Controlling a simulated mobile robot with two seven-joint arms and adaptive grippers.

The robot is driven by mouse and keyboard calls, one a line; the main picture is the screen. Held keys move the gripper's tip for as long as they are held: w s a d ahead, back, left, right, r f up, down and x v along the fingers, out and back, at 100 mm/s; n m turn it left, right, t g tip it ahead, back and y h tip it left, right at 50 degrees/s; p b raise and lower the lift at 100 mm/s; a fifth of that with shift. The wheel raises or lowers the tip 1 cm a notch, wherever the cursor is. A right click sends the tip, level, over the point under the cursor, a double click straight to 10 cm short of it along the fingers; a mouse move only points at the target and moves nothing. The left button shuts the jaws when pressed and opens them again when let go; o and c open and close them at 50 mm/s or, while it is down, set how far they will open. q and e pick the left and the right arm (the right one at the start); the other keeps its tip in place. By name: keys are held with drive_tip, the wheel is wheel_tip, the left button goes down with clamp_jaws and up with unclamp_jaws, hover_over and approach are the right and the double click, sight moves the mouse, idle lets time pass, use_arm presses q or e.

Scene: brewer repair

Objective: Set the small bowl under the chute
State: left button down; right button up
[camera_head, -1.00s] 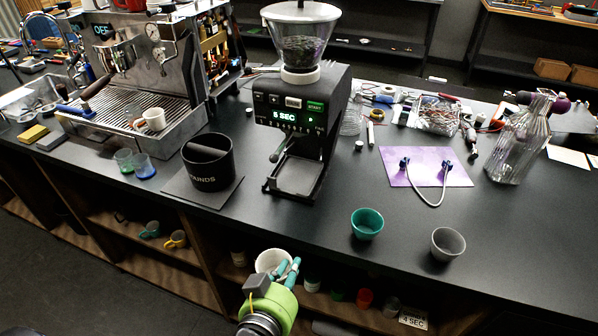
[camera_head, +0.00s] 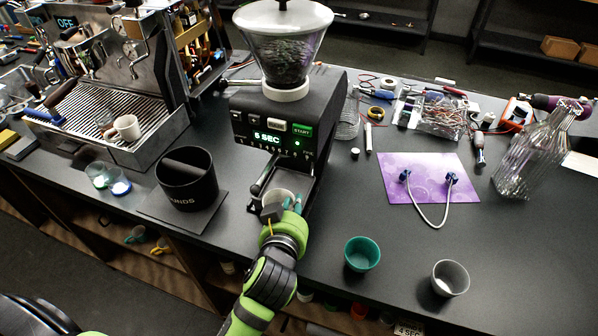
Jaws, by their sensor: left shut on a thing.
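The small pale bowl (camera_head: 279,195) is in my left gripper (camera_head: 291,204), whose teal fingertips are shut on its near right side. The gripper hides much of the bowl. The bowl is in front of the black grinder (camera_head: 318,115), over or on its tray, close below the slanted black chute or handle part (camera_head: 265,175). I cannot tell whether the bowl touches the tray or sits straight under the chute. My right gripper is not in view.
A teal cup (camera_head: 362,254) and a grey cup (camera_head: 450,278) stand at the front right. A purple mat (camera_head: 425,172) holds a cable. Counter between them is clear.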

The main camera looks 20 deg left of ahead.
use_arm(q)
drive_tip(key=w, duration=0.3)
drive_tip(key=w+p, duration=0.1)
drive_tip(key=w, duration=0.1)
drive_tip(key=shift+w+a, duration=0.2)
drive_tip(key=shift+a, duration=0.2)
drive_tip(key=shift+w, duration=0.25)
drive_tip(key=shift+w+a+p, duration=0.1)
drive_tip(key=shift+w+p, duration=0.2)
drive_tip(key=shift+w, duration=0.05)
drive_tip(key=w, duration=0.1)
drive_tip(key=w+p, duration=0.1)
drive_tip(key=shift+w+a+r, duration=0.15)
drive_tip(key=shift+w+a, duration=0.1)
drive_tip(key=shift+w, duration=0.1)
drive_tip(key=shift+f, duration=1)
drive_tip(key=shift+s, duration=0.1)
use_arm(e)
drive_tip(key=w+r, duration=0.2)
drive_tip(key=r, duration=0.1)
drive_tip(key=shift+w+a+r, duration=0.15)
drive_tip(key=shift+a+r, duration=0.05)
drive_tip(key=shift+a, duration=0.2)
